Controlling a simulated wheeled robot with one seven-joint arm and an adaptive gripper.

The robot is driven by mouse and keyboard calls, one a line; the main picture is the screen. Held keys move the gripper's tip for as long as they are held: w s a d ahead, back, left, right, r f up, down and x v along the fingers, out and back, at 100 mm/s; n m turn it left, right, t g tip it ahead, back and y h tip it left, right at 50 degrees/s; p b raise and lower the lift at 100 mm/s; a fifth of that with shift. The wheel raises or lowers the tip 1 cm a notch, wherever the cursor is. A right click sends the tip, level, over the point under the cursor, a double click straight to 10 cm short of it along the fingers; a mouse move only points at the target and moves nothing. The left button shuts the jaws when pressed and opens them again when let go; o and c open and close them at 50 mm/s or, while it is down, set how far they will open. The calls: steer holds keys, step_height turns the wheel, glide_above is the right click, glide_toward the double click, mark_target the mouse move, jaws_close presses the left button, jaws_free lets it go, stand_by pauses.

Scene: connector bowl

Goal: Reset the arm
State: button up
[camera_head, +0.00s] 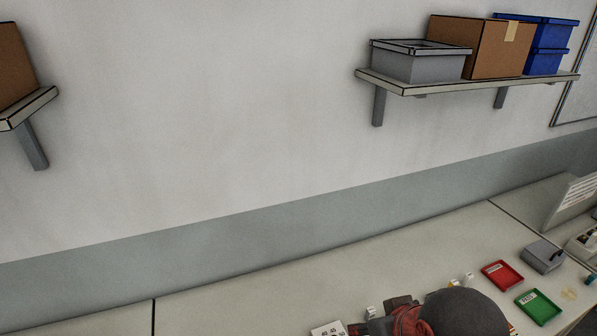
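Part of my arm shows at the bottom edge as a dark rounded shape, with a reddish and dark brown part at its left. This looks like the end of the arm with my gripper (400,312), low over the worktable (240,300). The fingertips cannot be made out, so I cannot tell whether it is open or shut, or holds anything. The lower part of the arm is cut off by the frame.
A red tray (502,275), a green tray (538,307) and a grey box (544,257) are on the table at right. A white labelled block (328,329) is left of my arm. A wall shelf (480,84) bears several boxes. The table's left is clear.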

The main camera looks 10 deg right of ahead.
step_height(320, 180, down, 18)
steer(key=b, duration=1.7)
steer(key=shift+f, duration=0.25)
steer(key=shift+o, duration=0.5)
